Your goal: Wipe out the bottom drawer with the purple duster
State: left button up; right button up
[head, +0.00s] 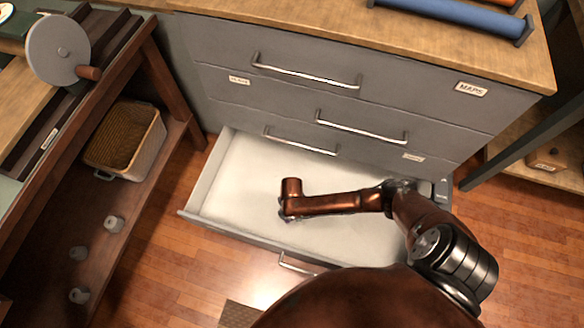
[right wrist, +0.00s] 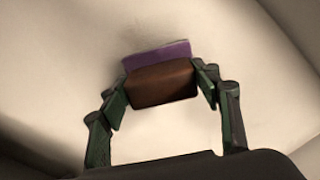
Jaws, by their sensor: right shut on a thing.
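The bottom drawer (head: 245,170) of the grey cabinet is pulled open in the head view, and its pale inside looks empty apart from my arm over it. My right arm reaches in from the right, with its wrist above the middle of the drawer. In the right wrist view my right gripper (right wrist: 163,82) is shut on the brown block handle of the purple duster (right wrist: 158,54). The duster's purple edge shows beyond the handle, against the pale drawer surface. Whether it touches that surface is unclear. In the head view the duster is hidden by my wrist. My left gripper is out of view.
The upper drawers of the cabinet (head: 300,45) are shut, with metal bar handles. A wooden rack at the left holds a wicker basket (head: 125,140) on its low shelf. A blue roll (head: 450,10) lies on the cabinet top. Wooden floor (head: 170,270) is clear at the drawer's front left.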

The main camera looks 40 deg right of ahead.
jog(key=shift+f+b, duration=0.4)
jog(key=shift+f, duration=0.6)
jog(key=shift+s, duration=0.1)
